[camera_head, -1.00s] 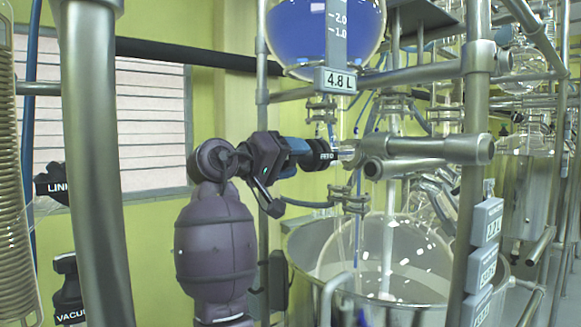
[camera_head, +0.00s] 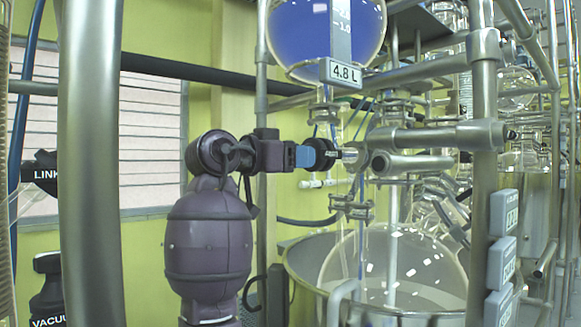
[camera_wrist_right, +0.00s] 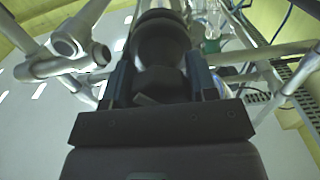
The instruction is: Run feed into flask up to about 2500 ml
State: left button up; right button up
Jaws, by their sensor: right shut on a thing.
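The upper round glass vessel (camera_head: 300,32) holds blue liquid, and its display (camera_head: 345,73) reads 4.8 L. A black feed valve knob (camera_head: 322,154) sits on the pipework below it. My right gripper (camera_head: 306,156) is shut on this knob from the left. In the right wrist view the dark knob (camera_wrist_right: 160,48) lies between the two fingers of the right gripper (camera_wrist_right: 160,80). The large clear flask (camera_head: 395,262) sits lower down in a metal bath (camera_head: 312,285); I cannot make out a liquid level in it. My left gripper is out of view.
A thick metal post (camera_head: 90,180) stands at the left, and another post (camera_head: 484,150) at the right carries several grey displays (camera_head: 502,262), too blurred to read. Glassware and pipes crowd the right.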

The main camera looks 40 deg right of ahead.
pick_arm(q)
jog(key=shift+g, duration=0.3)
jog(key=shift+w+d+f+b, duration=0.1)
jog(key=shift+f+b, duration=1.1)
jog(key=shift+b, duration=0.2)
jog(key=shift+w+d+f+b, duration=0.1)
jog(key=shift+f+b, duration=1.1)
jog(key=shift+b, duration=0.2)
pick_arm(e)
jog(key=shift+w+f+m, duration=0.1)
jog(key=shift+m, duration=2.7)
jog(key=shift+w+m, duration=0.1)
jog(key=shift+m, duration=2.7)
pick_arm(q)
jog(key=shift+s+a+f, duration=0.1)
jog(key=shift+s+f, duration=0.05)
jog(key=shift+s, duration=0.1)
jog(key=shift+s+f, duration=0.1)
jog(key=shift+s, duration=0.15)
pick_arm(e)
jog(key=o, duration=0.9)
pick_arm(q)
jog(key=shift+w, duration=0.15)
pick_arm(e)
jog(key=a, duration=0.7)
jog(key=w+a, duration=0.1)
jog(key=a, duration=0.2)
jog(key=shift+a, duration=0.4)
